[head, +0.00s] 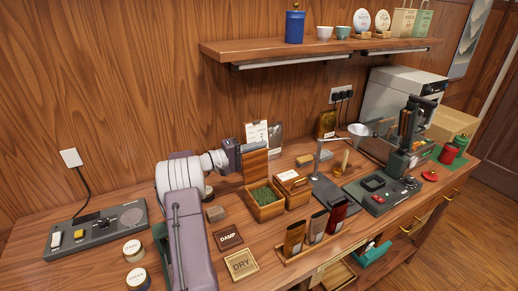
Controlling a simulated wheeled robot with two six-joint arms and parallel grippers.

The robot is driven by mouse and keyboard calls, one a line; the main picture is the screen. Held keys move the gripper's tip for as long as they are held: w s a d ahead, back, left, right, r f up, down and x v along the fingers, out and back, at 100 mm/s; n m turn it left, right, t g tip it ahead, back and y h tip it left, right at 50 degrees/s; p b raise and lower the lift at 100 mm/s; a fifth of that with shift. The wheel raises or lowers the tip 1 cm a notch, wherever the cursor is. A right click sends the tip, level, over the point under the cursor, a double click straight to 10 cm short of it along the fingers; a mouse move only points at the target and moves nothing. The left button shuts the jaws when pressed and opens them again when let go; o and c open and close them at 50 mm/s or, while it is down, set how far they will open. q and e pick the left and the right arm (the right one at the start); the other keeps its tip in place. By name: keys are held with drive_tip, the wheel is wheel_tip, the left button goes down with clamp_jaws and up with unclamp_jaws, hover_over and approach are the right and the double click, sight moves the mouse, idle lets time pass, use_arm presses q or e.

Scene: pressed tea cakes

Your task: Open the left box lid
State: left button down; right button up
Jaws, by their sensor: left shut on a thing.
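The left box (267,212) is a small wooden box with green leaf tea (263,196) showing inside. Its brown wooden lid (255,166) stands raised and nearly upright at the back of the box. My left gripper (239,151) is at the lid's upper left edge and is shut on it. The fingertips are small and partly hidden. The right box (294,197) stands beside the left box, with a labelled top (289,178). My right gripper is not in view.
DAMP (228,238) and DRY (241,265) plaques lie in front. A wooden rack (289,257) holds several packets at the front right. A grey stand (327,190) and a press (402,145) are to the right. A shelf (270,48) overhangs the back.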

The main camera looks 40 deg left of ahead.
use_arm(q)
drive_tip(key=shift+f, duration=0.3)
drive_tip(key=shift+w+a+f+n, duration=0.25)
drive_tip(key=shift+a+f+n, duration=0.15)
drive_tip(key=shift+n, duration=0.2)
drive_tip(key=c, duration=1.5)
unclamp_jaws()
drive_tip(key=shift+c, duration=0.2)
drive_tip(key=shift+a+r, duration=0.15)
drive_tip(key=shift+a, duration=0.05)
drive_tip(key=b+v, duration=0.1)
drive_tip(key=v, duration=0.8)
